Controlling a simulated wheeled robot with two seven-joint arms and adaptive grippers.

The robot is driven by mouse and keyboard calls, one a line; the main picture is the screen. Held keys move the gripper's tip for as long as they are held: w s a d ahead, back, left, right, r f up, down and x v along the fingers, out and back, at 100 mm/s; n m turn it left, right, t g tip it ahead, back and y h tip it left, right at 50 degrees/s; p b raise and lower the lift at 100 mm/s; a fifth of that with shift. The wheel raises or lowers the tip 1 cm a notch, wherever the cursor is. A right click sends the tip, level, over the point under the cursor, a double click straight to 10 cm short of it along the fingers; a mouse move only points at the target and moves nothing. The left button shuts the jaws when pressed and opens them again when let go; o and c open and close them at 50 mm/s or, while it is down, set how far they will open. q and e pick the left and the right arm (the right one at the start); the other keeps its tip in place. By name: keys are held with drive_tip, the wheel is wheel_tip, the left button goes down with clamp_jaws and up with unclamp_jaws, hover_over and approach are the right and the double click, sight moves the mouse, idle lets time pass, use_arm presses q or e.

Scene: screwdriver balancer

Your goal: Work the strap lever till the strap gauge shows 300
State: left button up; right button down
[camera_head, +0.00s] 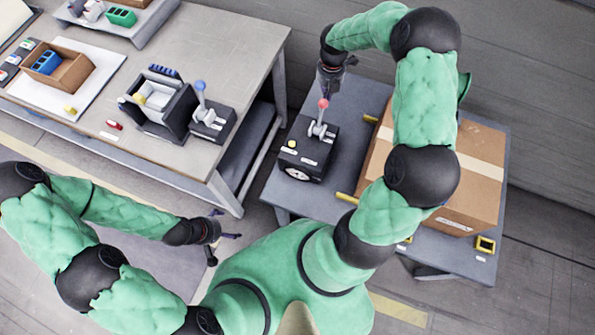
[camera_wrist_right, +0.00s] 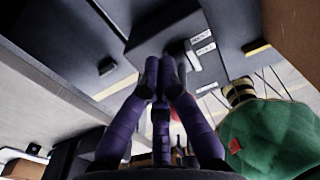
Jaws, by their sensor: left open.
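The strap lever (camera_head: 318,128) has a red knob and stands up from a dark box (camera_head: 306,153) on the small side table. A round white gauge (camera_head: 297,173) sits on the box's front face; its reading is too small to make out. My right gripper (camera_head: 328,90) points down just above the red knob; I cannot tell if they touch. In the right wrist view its purple fingers (camera_wrist_right: 160,75) are drawn together at the tips, with the dark box (camera_wrist_right: 165,30) and its white labels beyond. My left gripper (camera_head: 226,226) is open and empty, low beside the workbench.
A large taped carton (camera_head: 480,155) stands on the side table (camera_head: 350,100), right of the lever box. The workbench (camera_head: 215,50) at left holds a blue-knobbed lever (camera_head: 200,100), a grey holder (camera_head: 160,105) and an open carton (camera_head: 75,75).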

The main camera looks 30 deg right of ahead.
sight(324, 102)
idle(0.4)
drive_tip(key=shift+f, duration=0.45)
drive_tip(key=shift+s+a, duration=0.15)
drive_tip(key=shift+s+a+p, duration=0.55)
drive_tip(key=shift+s+a, duration=0.25)
drive_tip(key=shift+a, duration=0.2)
drive_tip(key=shift+s+a, duration=2.2)
drive_tip(key=shift+a, duration=0.55)
drive_tip(key=w+d+p, duration=0.3)
drive_tip(key=w+d, duration=0.3)
drive_tip(key=d, duration=0.1)
drive_tip(key=shift+d+p, duration=0.35)
drive_tip(key=shift+w, duration=0.1)
